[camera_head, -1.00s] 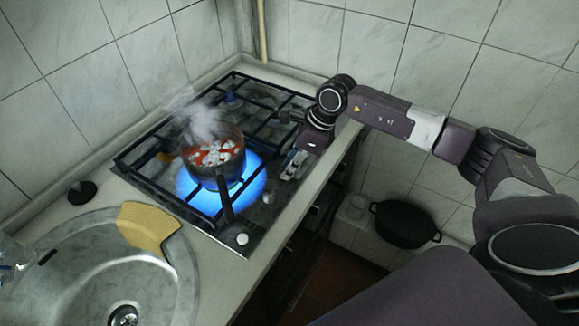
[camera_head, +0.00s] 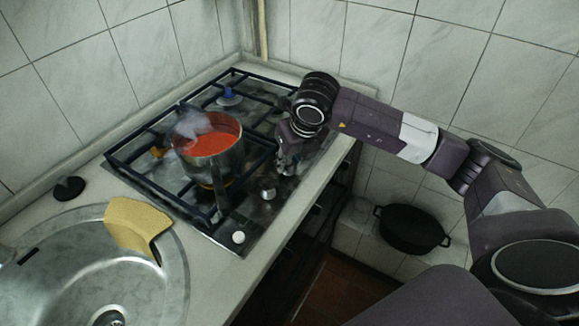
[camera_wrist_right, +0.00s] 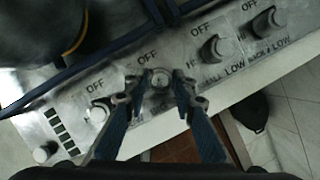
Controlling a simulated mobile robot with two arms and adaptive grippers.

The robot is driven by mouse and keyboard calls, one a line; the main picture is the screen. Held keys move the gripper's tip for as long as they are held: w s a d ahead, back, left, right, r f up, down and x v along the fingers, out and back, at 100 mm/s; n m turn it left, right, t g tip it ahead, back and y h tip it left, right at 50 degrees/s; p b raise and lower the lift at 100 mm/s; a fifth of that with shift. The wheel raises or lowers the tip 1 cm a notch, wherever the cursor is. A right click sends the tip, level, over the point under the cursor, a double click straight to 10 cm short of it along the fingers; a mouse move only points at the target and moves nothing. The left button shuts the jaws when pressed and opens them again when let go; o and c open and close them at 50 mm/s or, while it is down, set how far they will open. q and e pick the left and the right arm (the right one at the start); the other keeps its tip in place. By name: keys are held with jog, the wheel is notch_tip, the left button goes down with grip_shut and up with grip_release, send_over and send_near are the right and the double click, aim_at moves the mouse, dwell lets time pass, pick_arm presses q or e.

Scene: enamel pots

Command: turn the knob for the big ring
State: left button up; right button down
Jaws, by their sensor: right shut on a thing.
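A row of round control knobs lies along the front edge of the stove; they show large in the right wrist view. My right gripper (camera_wrist_right: 153,95) is shut on one of the middle knobs (camera_wrist_right: 160,79), with one finger on each side of it. In the head view the right gripper (camera_head: 288,163) is at the stove's right front edge, and the held knob is hidden. A free knob (camera_wrist_right: 97,112) is to its left and two more (camera_wrist_right: 215,47) are to its right. The ring under the pot (camera_head: 210,158) shows no blue flame. My left gripper is not in view.
The pot of red liquid stands on the dark grate, steaming, its handle pointing toward the front edge. A white button (camera_head: 238,238) is at the stove's front corner. A sink (camera_head: 75,275) with a yellow cloth (camera_head: 137,222) is at left. A black pan (camera_head: 412,228) stands lower right.

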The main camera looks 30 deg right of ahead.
jog(key=shift+m+h+b, duration=0.5)
jog(key=shift+m+b, duration=0.25)
jog(key=shift+m, duration=0.85)
jog(key=c, duration=1.6)
grip_release()
jog(key=shift+a, duration=0.1)
jog(key=shift+r, duration=0.1)
jog(key=v, duration=1.2)
jog(key=shift+w+a, duration=0.1)
